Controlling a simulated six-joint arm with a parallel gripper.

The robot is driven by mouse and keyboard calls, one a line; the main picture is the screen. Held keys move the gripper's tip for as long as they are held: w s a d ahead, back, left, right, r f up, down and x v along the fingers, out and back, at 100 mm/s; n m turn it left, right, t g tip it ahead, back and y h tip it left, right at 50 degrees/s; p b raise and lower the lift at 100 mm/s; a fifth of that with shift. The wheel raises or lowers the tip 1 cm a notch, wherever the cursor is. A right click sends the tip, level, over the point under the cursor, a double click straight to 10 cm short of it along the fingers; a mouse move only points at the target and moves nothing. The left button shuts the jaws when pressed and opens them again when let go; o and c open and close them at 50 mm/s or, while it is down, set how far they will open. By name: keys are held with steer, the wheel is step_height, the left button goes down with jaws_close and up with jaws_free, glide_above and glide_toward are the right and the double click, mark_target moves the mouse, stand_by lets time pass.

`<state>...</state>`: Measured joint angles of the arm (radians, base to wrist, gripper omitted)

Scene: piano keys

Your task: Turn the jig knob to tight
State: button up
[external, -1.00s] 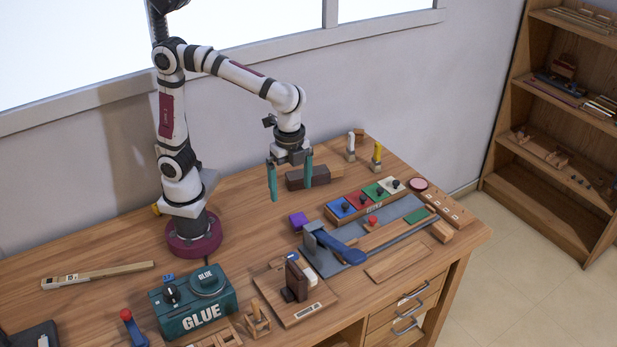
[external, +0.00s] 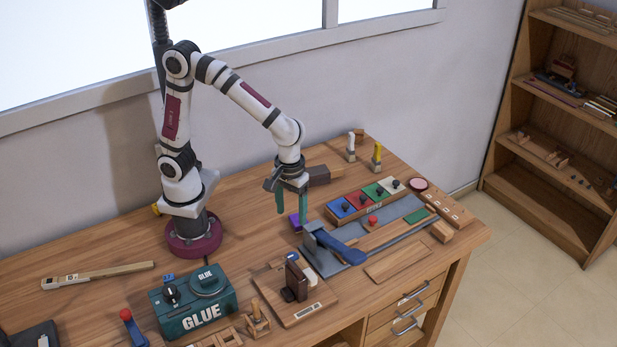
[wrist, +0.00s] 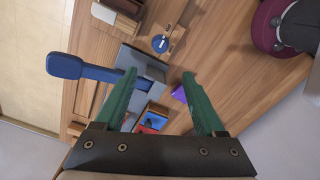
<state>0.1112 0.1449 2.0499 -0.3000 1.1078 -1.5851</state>
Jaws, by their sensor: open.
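A round blue knob (wrist: 160,43) with a pale mark sits on a small wooden block in the wrist view. My gripper (external: 292,214) is open and empty, pointing down above the bench near the purple block (external: 295,220). In the wrist view, the green fingers of my gripper (wrist: 160,73) are spread apart, and the knob lies beyond their tips, not between them. A wooden board (external: 306,314) with an upright dark brown block (external: 296,280) stands in front of my gripper.
A grey fixture with a blue lever (external: 340,248) is close to the right of my gripper; the lever also shows in the wrist view (wrist: 66,66). A green glue box (external: 196,310) stands at front left. Coloured panels (external: 357,203) are at right. Bench left of the purple block is clear.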

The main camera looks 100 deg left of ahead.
mark_target(293, 255)
step_height(293, 255, down, 16)
steer(key=shift+r, duration=0.25)
steer(key=shift+c, duration=0.2)
jaws_close()
